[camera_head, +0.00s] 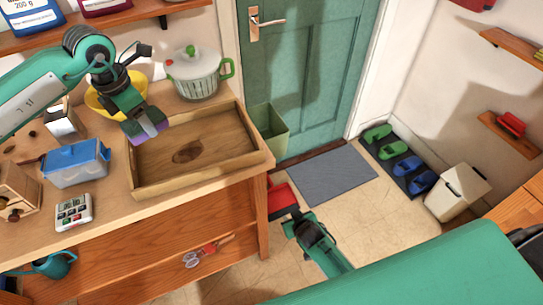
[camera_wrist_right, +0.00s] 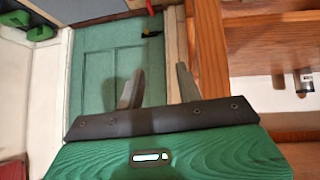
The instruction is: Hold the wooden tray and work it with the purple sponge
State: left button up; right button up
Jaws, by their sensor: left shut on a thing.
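The wooden tray (camera_head: 258,158) lies on the wooden counter, a shallow rectangular box with a dark oval stain (camera_head: 188,151) on its floor. My left gripper (camera_head: 141,122) is shut on the purple sponge (camera_head: 150,134) at the tray's left side, over or close to its rim. I cannot tell whether the sponge touches the tray. My right gripper (camera_head: 292,222) is low in front of the counter, to the right of the tray and apart from it. In the right wrist view its two fingers (camera_wrist_right: 158,80) are spread with nothing between them.
A white pot (camera_head: 195,78) and a yellow bowl (camera_head: 103,100) stand behind the tray. A blue container (camera_head: 76,164) and a calculator-like device (camera_head: 74,212) are to its left. A green bin (camera_head: 268,130) stands right of the counter. A grey mat (camera_head: 332,176) lies by the door.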

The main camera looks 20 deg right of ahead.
aim_at(259, 142)
jog(key=w+r+m+t+h, duration=0.1)
jog(key=w+r+t, duration=0.2)
jog(key=r, duration=1.2)
jog(key=w+r+m+t, duration=0.15)
jog(key=w+r, duration=0.25)
jog(key=r, duration=1.1)
jog(key=s+a+r+n+y, duration=0.2)
jog(key=s+a+r, duration=0.35)
jog(key=a, duration=0.25)
jog(key=x, duration=1.2)
jog(key=shift+s+d+f, duration=0.1)
grip_shut()
